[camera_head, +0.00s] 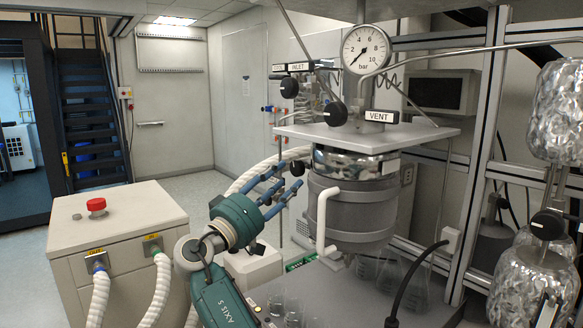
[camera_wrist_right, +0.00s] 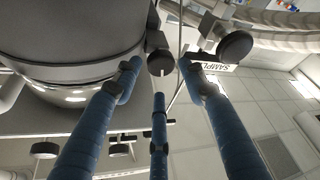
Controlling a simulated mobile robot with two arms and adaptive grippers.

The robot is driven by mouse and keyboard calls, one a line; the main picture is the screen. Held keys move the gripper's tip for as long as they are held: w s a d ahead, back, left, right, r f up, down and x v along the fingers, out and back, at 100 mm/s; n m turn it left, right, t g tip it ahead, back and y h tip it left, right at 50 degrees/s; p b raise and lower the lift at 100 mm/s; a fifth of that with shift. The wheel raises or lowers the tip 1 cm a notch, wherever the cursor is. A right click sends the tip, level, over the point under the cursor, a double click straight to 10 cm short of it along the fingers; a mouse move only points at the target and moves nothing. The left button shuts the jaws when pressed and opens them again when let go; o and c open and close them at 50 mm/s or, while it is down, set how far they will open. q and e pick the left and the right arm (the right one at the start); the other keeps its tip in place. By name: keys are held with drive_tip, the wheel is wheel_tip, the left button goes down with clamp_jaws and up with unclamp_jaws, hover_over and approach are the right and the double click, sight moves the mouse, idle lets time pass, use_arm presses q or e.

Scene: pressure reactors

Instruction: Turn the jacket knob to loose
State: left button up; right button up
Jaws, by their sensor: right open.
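The grey reactor vessel (camera_head: 342,212) hangs under a white plate, with a polished metal band at its top. My right gripper (camera_head: 292,172) is at the vessel's left side, its three blue fingers spread and pointing at it. In the right wrist view a black knob (camera_wrist_right: 160,63) sits beside the vessel (camera_wrist_right: 75,35), just beyond and between the tips of the open fingers (camera_wrist_right: 160,84). The fingers hold nothing. No jacket label is readable, so I cannot tell for certain that this is the jacket knob. My left gripper is not in view.
A second black knob (camera_wrist_right: 235,46) is near a SAMPLE label (camera_wrist_right: 222,68). The VENT knob (camera_head: 335,114) and pressure gauge (camera_head: 366,49) stand above the plate (camera_head: 430,133). A white crank handle (camera_head: 324,215) and glass flasks (camera_head: 388,275) are close by; white hoses run behind my gripper.

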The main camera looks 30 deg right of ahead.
sight(295, 171)
drive_tip(key=shift+p+x, duration=0.55)
drive_tip(key=shift+x, duration=1.35)
drive_tip(key=c, duration=0.8)
drive_tip(key=shift+c, duration=0.2)
